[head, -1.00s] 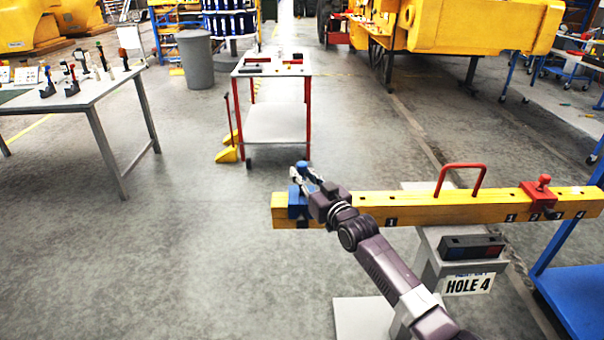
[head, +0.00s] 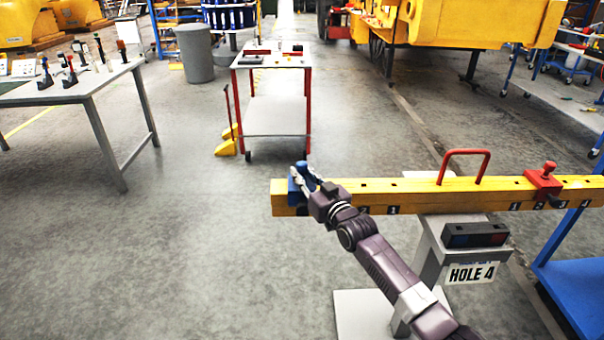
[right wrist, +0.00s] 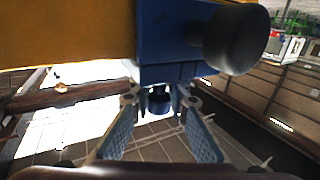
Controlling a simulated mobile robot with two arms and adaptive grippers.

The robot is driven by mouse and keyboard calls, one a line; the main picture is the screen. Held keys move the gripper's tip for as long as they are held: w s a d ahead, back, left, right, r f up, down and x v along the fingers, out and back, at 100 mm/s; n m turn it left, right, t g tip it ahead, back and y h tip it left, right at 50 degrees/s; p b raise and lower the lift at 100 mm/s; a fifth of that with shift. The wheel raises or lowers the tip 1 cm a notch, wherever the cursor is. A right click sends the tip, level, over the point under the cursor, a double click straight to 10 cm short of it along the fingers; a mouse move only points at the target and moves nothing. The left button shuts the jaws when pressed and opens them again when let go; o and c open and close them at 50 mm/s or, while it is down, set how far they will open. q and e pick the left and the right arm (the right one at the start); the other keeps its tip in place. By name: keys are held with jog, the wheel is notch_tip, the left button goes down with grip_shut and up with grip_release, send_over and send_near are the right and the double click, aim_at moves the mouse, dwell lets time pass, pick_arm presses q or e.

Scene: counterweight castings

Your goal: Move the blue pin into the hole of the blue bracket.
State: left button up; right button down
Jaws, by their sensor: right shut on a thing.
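The blue bracket (head: 295,195) sits around the left end of the yellow beam (head: 420,198). It also shows in the right wrist view (right wrist: 172,40), with a dark round knob (right wrist: 237,40) on its side. My right gripper (head: 303,173) comes from the right and is at the bracket's top. In the right wrist view its two fingers (right wrist: 160,102) are shut on the blue pin (right wrist: 160,97). The pin is right at the bracket's edge. The fingers and bracket hide its lower end, so I cannot tell how deep it sits in the hole. My left gripper is not in view.
A red handle (head: 463,155) and a red bracket (head: 543,182) stand on the beam further right. A blue cart (head: 580,285) is at the right. Floor left of the beam is free.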

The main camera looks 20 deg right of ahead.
dwell(0.4)
jog(key=c, duration=1.8)
grip_release()
jog(key=shift+o, duration=0.2)
jog(key=shift+f, duration=0.1)
jog(key=s+d, duration=0.2)
jog(key=s, duration=0.9)
jog(key=shift+s+d, duration=0.15)
jog(key=shift+s, duration=0.25)
